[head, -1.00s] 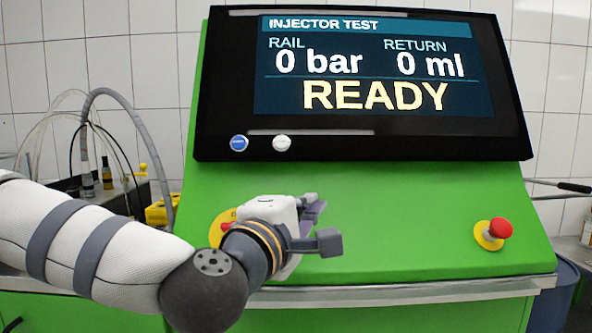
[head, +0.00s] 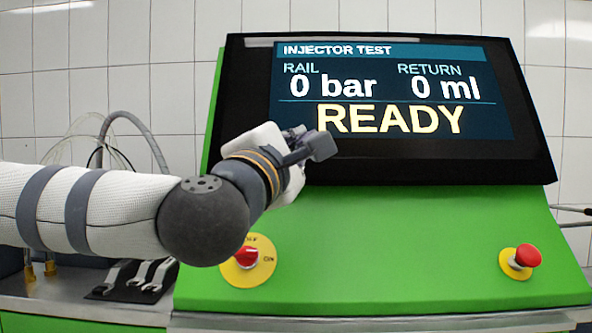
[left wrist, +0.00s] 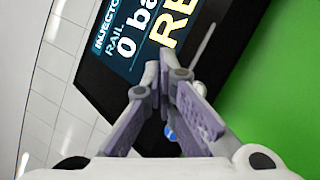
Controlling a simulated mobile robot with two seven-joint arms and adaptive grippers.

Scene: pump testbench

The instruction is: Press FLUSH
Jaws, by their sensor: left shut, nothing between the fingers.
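The test bench's black panel (head: 450,165) carries a screen (head: 395,90) reading INJECTOR TEST, 0 bar, 0 ml and READY. My left gripper (head: 297,132) is in front of the panel's lower left part, its fingers shut and empty. In the left wrist view its fingertips (left wrist: 164,72) meet in front of the panel. A blue button (left wrist: 169,132) shows partly between the fingers there. In the head view my gripper and wrist hide the lower left button area, and the white button cannot be seen. No FLUSH label is readable. Contact with the panel cannot be told. My right gripper is not in view.
A red knob on a yellow disc (head: 262,270) sits low left on the green console (head: 400,240). A red emergency button (head: 528,256) sits at the right. Wrenches (head: 145,275) and hoses (head: 135,125) are at the left. The console's middle is clear.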

